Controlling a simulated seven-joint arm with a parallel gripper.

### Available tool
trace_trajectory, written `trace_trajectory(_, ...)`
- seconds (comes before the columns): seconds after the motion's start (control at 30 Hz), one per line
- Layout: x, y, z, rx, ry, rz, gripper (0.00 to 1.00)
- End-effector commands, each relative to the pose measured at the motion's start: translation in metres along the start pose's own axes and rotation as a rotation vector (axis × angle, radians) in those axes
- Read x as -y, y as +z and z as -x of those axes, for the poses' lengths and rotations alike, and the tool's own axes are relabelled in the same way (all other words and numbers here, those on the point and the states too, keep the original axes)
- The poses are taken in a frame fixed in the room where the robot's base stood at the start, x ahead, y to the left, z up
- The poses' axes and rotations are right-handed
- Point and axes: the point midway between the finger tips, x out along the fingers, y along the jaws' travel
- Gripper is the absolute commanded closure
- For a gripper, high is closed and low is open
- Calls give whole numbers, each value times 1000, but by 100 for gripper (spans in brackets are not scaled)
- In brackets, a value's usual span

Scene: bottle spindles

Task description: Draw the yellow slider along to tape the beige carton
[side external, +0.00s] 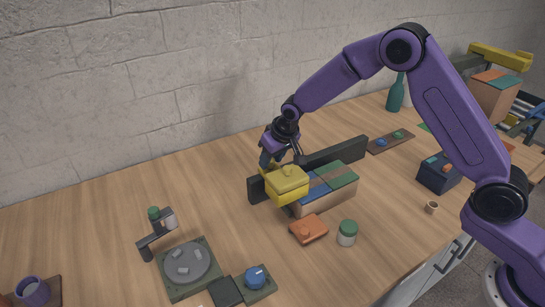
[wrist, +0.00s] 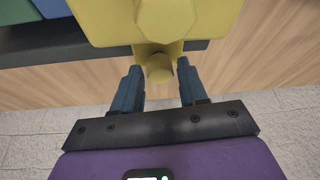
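The yellow slider (side external: 287,184) sits at the left end of the beige carton (side external: 328,197), over the dark rail (side external: 337,154). The carton has blue and green top flaps with a brown strip between them; the slider hides its left end. In the wrist view the slider (wrist: 215,20) fills the top, with a yellow knob (wrist: 159,68) pointing toward me. My gripper (wrist: 160,72) is open, its blue fingers on either side of the knob with a visible gap at each side. In the side view my gripper (side external: 277,157) is behind the slider, partly hidden.
An orange block (side external: 308,229) and a green-lidded jar (side external: 347,233) stand in front of the carton. A turntable device (side external: 186,263) is at front left. A dark blue box (side external: 438,173) and a brown board (side external: 391,141) are to the right. A wall runs behind the table.

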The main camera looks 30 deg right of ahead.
Motion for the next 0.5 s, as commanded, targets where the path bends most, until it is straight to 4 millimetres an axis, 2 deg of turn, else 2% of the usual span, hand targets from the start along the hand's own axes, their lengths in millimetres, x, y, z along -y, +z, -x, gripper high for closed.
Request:
trace_trajectory(0.33,0,0,1,-2,0,1,43)
trace_trajectory(0.5,0,-2,13,-4,0,1,43)
